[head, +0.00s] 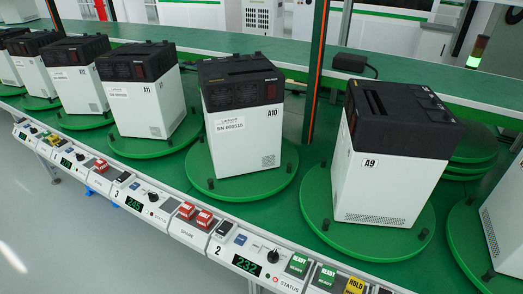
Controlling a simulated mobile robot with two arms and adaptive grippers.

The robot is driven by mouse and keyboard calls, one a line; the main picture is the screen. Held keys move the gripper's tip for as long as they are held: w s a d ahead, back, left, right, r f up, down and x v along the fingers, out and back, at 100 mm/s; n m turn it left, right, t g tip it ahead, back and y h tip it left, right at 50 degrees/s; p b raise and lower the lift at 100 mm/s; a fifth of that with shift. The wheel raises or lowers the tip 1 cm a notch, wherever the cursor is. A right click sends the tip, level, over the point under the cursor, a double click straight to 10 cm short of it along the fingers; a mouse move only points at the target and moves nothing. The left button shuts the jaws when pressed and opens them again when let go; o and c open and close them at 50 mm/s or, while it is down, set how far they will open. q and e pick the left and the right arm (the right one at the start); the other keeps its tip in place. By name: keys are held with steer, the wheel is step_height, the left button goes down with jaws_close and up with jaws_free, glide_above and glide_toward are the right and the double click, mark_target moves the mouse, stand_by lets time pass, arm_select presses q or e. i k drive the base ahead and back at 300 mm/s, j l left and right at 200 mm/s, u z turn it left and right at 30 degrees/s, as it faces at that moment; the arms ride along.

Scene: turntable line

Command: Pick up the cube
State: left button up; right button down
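No small plain cube shows in the head view. The box-shaped things are white machines with black tops, each upright on a green round turntable. The machine marked A10 (241,142) stands in the middle on its turntable (215,190). The machine marked A9 (384,190) stands to the right on its own turntable (320,225). The machine marked A11 (140,105) stands to the left. Neither of my grippers is in view.
A white control rail (172,228) with switches, red and green buttons and displays runs along the front edge. More machines stand at the left, and one (508,225) is cut off at the right. An orange-striped post (317,75) rises behind A10. A small black box (350,62) lies behind.

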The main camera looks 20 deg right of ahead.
mark_target(299, 264)
steer(key=z, duration=1.05)
